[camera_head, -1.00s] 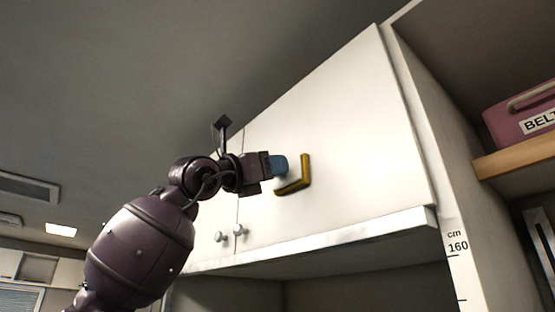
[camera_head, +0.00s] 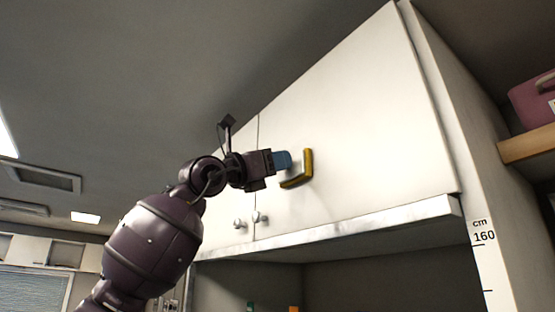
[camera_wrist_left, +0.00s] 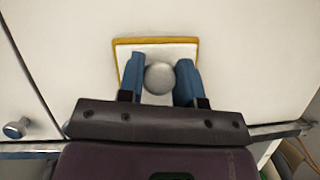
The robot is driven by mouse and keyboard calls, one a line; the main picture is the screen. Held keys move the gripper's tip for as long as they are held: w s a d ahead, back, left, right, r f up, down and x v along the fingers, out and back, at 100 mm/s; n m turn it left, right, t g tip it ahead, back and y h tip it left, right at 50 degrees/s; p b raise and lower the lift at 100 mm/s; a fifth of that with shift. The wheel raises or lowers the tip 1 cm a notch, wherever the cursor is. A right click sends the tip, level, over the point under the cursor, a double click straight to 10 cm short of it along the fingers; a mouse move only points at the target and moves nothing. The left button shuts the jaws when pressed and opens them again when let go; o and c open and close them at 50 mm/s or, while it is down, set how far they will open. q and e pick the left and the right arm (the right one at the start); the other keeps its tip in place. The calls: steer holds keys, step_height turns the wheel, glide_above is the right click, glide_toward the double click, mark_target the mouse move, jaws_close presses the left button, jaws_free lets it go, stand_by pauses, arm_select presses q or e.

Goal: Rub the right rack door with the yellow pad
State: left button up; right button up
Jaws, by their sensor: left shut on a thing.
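The yellow pad (camera_head: 308,168) has a yellow edge and a pale back with a round grey knob. In the left wrist view the pad (camera_wrist_left: 126,42) is square to the camera. My left gripper (camera_head: 285,160) is shut on the pad's knob (camera_wrist_left: 159,77), with one blue finger on each side. The pad faces the white right rack door (camera_head: 375,120), on its left part, above the door knobs. It lies against the door or very close; contact itself is hidden. My right gripper is not in view.
Two small knobs (camera_head: 249,221) sit at the doors' lower corners beside the seam. A pale ledge (camera_head: 350,232) runs below the doors, above an open recess. A side panel with a centimetre scale (camera_head: 484,236) and a shelf with a pink box (camera_head: 530,100) stand to the right.

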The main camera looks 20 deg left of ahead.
arm_select(q)
steer(key=shift+s+a+b, duration=0.55)
steer(key=shift+s+a, duration=0.35)
steer(key=shift+s, duration=0.25)
steer(key=shift+s+a+b, duration=0.5)
steer(key=shift+s+a, duration=0.4)
steer(key=shift+s, duration=0.25)
steer(key=shift+s+a, duration=0.95)
steer(key=shift+s, duration=0.25)
